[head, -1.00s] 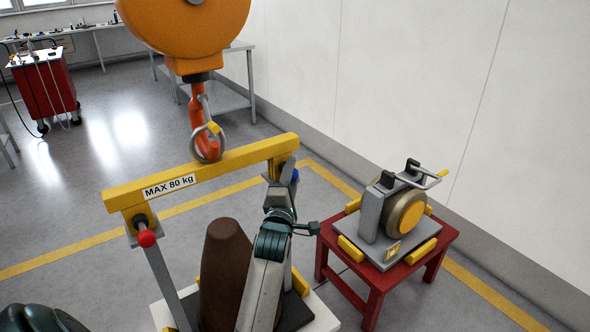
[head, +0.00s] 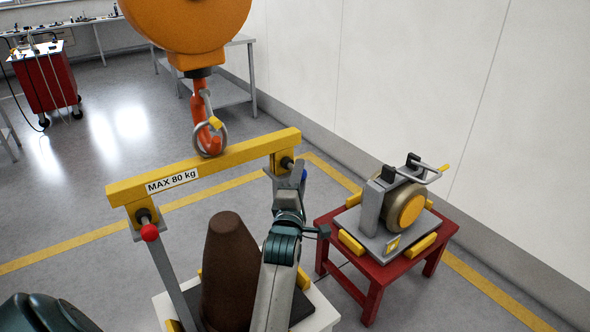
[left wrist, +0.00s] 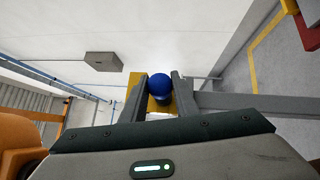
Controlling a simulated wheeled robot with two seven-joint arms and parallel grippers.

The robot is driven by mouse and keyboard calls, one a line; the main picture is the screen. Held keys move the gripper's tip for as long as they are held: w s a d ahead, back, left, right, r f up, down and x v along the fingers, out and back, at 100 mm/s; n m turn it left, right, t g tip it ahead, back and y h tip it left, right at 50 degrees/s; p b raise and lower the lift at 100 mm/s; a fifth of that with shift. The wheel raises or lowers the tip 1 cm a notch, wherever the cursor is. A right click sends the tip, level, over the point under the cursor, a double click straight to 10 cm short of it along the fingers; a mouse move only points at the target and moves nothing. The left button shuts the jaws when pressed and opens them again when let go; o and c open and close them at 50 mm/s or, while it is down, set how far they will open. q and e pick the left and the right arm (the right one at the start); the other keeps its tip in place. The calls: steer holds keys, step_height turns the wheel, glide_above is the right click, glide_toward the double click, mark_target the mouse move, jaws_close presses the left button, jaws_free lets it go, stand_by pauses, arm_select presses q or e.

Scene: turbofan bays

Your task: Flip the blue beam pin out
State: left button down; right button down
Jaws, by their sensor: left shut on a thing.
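The yellow lifting beam (head: 225,160), marked MAX 80 kg, hangs from an orange hook (head: 205,125). The blue beam pin (head: 304,175) is at the beam's right end, mostly hidden by my left gripper (head: 292,178). In the left wrist view its blue round knob (left wrist: 160,85) sits between the two fingers of my left gripper (left wrist: 161,92), which is shut on it. A yellow piece of the beam (left wrist: 134,90) shows behind. A red-knobbed pin (head: 149,233) is at the beam's left end. My right gripper is not in view.
A brown cone (head: 228,275) stands under the beam, between its hanging grey links (head: 172,277). A red table (head: 375,278) with a grey fixture and a round part stands at right. A red cart (head: 47,85) is far left. Floor left of the beam is clear.

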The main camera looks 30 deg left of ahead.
arm_select(q)
steer(key=c, duration=1.7)
jaws_free()
steer(key=shift+o, duration=0.2)
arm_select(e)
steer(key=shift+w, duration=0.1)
